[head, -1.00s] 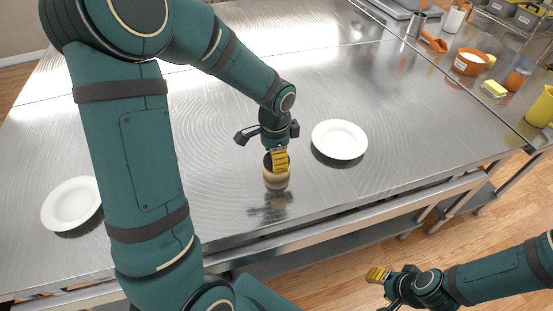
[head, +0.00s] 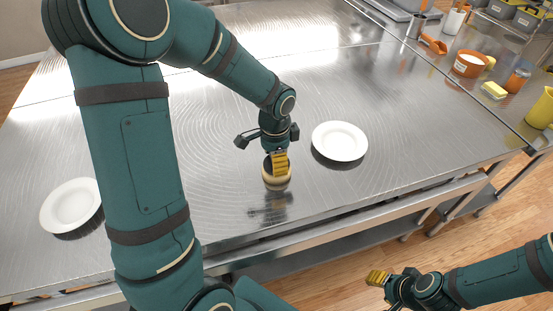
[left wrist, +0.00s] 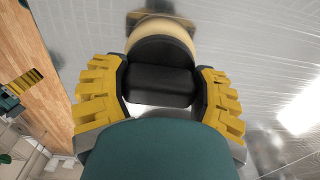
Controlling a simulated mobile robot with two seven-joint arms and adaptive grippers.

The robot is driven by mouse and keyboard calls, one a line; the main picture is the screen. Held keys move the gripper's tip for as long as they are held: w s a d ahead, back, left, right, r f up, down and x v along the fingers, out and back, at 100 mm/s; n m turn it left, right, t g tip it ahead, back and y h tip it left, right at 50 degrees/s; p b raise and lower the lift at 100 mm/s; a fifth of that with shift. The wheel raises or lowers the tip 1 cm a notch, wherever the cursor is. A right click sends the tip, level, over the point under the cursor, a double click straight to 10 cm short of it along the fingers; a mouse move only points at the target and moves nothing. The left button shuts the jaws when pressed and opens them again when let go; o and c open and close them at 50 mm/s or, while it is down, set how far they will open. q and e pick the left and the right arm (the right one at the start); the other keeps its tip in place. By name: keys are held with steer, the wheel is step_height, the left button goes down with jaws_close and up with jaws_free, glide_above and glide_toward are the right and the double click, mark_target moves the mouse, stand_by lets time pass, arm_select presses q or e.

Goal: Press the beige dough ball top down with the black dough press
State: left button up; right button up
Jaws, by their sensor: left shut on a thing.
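The black dough press (left wrist: 160,85) is held between the yellow-padded fingers of my left gripper (head: 279,162). In the left wrist view, the fingers (left wrist: 160,98) sit on both sides of its handle. The beige dough ball (head: 277,184) is directly under the press on the steel table and looks flattened and wide. It also shows beyond the press in the left wrist view (left wrist: 165,25). The press's dark disc appears to touch the dough top, which is mostly hidden. My right gripper (head: 385,282) is off the table's front edge, apart from the dough; its opening is unclear.
A white plate (head: 340,141) lies just right of my left gripper, and another plate (head: 71,205) lies at the left. The steel table (head: 400,110) is otherwise largely clear. An orange tub (head: 469,64) and a yellow jug (head: 541,108) stand on the right side.

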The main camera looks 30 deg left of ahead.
arm_select(q)
steer(key=shift+r, duration=0.15)
steer(key=shift+r+p, duration=1.25)
steer(key=shift+r, duration=0.1)
steer(key=shift+r, duration=0.1)
step_height(320, 180, up, 6)
steer(key=p, duration=0.5)
